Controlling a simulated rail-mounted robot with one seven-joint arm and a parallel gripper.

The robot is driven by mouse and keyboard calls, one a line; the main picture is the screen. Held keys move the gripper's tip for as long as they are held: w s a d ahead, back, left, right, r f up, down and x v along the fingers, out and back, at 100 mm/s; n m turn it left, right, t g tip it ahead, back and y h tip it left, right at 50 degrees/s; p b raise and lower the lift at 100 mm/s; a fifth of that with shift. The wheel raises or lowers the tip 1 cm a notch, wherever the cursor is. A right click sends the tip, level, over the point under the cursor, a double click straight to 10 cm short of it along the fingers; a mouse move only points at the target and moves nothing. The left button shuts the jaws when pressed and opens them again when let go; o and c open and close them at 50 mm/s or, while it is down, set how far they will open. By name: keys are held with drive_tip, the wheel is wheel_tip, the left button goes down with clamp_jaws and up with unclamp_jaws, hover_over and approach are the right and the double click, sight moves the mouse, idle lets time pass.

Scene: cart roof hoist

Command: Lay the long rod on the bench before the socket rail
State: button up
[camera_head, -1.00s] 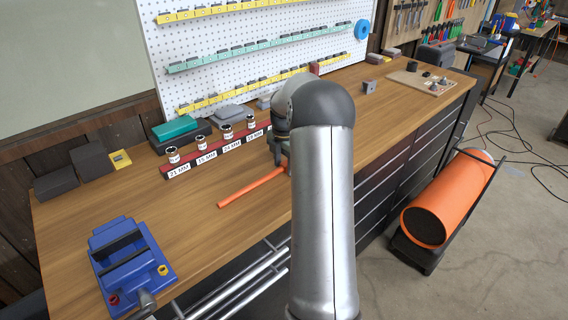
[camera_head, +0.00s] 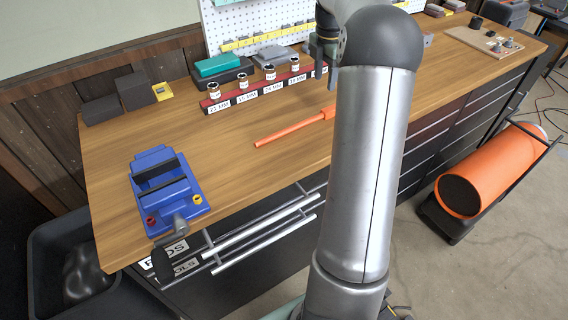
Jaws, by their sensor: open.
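The long orange rod (camera_head: 288,132) lies flat on the wooden bench (camera_head: 215,150), slanting up to the right. It lies on the near side of the red socket rail (camera_head: 262,90), apart from it. Its right end passes behind my arm and is hidden. The rail carries several sockets above white size labels. My gripper (camera_head: 328,78) is open, above the bench beyond the rail's right end. It is partly hidden by my arm, and I see nothing held in it.
A blue vise (camera_head: 163,190) stands at the bench's front left. Dark blocks (camera_head: 136,91) and a teal-topped case (camera_head: 220,66) stand behind. Metal bars (camera_head: 265,230) stick out along the bench front.

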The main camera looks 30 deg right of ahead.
drive_tip(key=s+a+m, duration=0.4)
drive_tip(key=s+a, duration=0.2)
drive_tip(key=a, duration=0.5)
drive_tip(key=s+a+m, duration=0.5)
drive_tip(key=a, duration=0.6)
drive_tip(key=s+a+f+m, duration=0.3)
drive_tip(key=s+a+m, duration=0.1)
drive_tip(key=s, duration=0.4)
drive_tip(key=s+a+f+m, duration=0.3)
drive_tip(key=s+a+m, duration=0.2)
drive_tip(key=s, duration=0.3)
drive_tip(key=shift+s+a+f+t, duration=0.2)
drive_tip(key=shift+s+f+t, duration=0.05)
drive_tip(key=shift+s+t, duration=0.1)
drive_tip(key=shift+c, duration=0.9)
drive_tip(key=shift+a, duration=0.15)
drive_tip(key=shift+c, duration=0.3)
